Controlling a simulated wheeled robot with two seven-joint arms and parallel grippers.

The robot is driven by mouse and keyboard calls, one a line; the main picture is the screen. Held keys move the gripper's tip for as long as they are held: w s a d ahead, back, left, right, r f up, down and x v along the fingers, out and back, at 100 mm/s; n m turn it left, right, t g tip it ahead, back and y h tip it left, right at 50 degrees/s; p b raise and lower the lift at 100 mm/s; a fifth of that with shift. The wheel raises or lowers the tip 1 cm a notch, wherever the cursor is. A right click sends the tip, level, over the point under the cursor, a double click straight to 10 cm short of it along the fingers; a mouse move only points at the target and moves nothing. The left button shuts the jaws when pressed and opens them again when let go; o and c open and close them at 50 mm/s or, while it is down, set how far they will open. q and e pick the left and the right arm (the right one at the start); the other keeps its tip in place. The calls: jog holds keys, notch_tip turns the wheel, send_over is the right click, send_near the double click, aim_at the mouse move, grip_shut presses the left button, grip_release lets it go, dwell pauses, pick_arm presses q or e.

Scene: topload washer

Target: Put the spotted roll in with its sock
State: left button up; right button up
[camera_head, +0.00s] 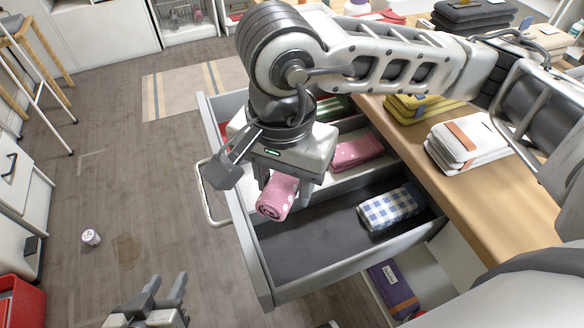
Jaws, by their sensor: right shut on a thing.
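The pink spotted roll (274,201) hangs under my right gripper (279,182), which is shut on it. It is held over the open drawer (262,268), near the drawer's left side. A pink piece with light spots (356,150), matching the roll, lies in a middle compartment to the right of the gripper. A blue-and-white checked roll (392,208) lies in the dark, larger front compartment. My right wrist hides part of the back compartments. My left gripper (166,281) is at the bottom left, open and empty, away from the drawer.
The wooden counter (476,205) to the right bears a white folded bundle (468,142) and yellow folded cloths (420,107). A purple item (392,288) is in a lower space below the drawer. A small white-and-purple object (91,237) and a red bin (22,303) are at the left.

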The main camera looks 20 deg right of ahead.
jog(key=w+f, duration=0.2)
jog(key=w, duration=0.1)
jog(key=w+d+f, duration=0.1)
jog(key=w+f, duration=0.2)
jog(key=w+d+f+p, duration=0.1)
jog(key=w+f, duration=0.1)
jog(key=w, duration=0.2)
jog(key=shift+w+f, duration=0.1)
jog(key=shift+f, duration=0.3)
jog(key=shift+w+f, duration=0.35)
jog(key=shift+f, duration=0.1)
notch_tip(320, 180, down, 2)
jog(key=shift+f+p, duration=0.1)
jog(key=shift+p, duration=0.35)
jog(key=shift+f, duration=0.35)
jog(key=shift+f+b, duration=0.3)
jog(key=shift+b, duration=0.05)
jog(key=o, duration=1)
jog(key=shift+r, duration=0.25)
jog(key=shift+r+p, duration=0.25)
jog(key=shift+p, duration=0.2)
pick_arm(q)
jog(key=shift+a+b, duration=0.1)
jog(key=shift+b, duration=0.6)
pick_arm(e)
jog(key=shift+r, duration=5.8)
jog(key=shift+r, duration=0.1)
